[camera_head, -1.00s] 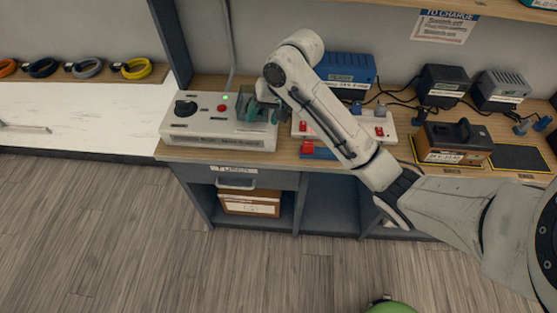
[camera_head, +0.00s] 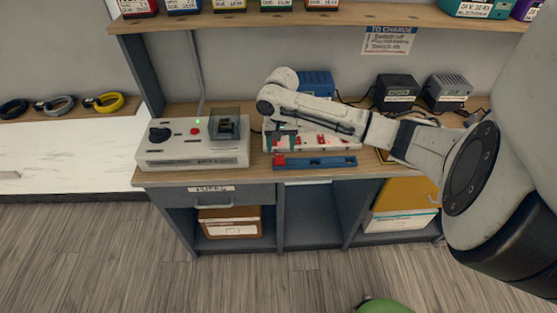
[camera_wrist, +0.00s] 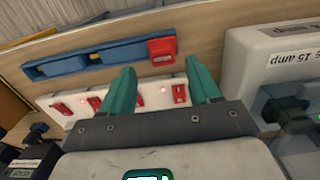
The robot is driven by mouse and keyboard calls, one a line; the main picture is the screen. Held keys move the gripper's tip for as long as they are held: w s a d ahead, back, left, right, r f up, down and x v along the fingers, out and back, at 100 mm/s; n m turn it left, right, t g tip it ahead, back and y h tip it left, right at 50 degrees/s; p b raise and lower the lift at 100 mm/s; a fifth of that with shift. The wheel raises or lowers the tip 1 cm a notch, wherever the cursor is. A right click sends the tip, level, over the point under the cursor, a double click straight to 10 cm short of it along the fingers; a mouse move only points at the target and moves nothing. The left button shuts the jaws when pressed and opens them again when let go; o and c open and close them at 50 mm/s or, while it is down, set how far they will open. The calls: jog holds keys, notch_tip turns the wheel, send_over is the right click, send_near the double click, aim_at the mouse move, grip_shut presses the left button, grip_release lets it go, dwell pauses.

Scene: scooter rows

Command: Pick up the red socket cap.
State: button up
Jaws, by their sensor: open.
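A red block-like piece, which looks like the red socket cap (camera_head: 280,161), sits at the left end of a long blue tray (camera_head: 325,162) at the bench's front edge. In the wrist view the red cap (camera_wrist: 162,50) is at the right end of the blue tray (camera_wrist: 95,56). My gripper (camera_wrist: 160,84) is open and empty, its teal fingers pointing towards the tray. The cap lies just beyond the fingertips, roughly between them in the picture. In the head view my gripper (camera_head: 282,140) is over the white socket strip (camera_head: 345,143), behind the cap.
A white tester box (camera_head: 195,155) with a clear cover stands left of the gripper. Chargers (camera_head: 397,92) with cables stand behind on the right. A shelf (camera_head: 300,22) hangs above.

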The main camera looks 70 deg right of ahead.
aim_at(279, 153)
jog(key=shift+w+f+p, duration=0.2)
jog(key=shift+f+p, duration=0.2)
jog(key=shift+f, duration=2.3)
jog(key=shift+c, duration=0.3)
jog(key=c, duration=0.8)
jog(key=shift+r, duration=0.1)
jog(key=shift+c, duration=0.2)
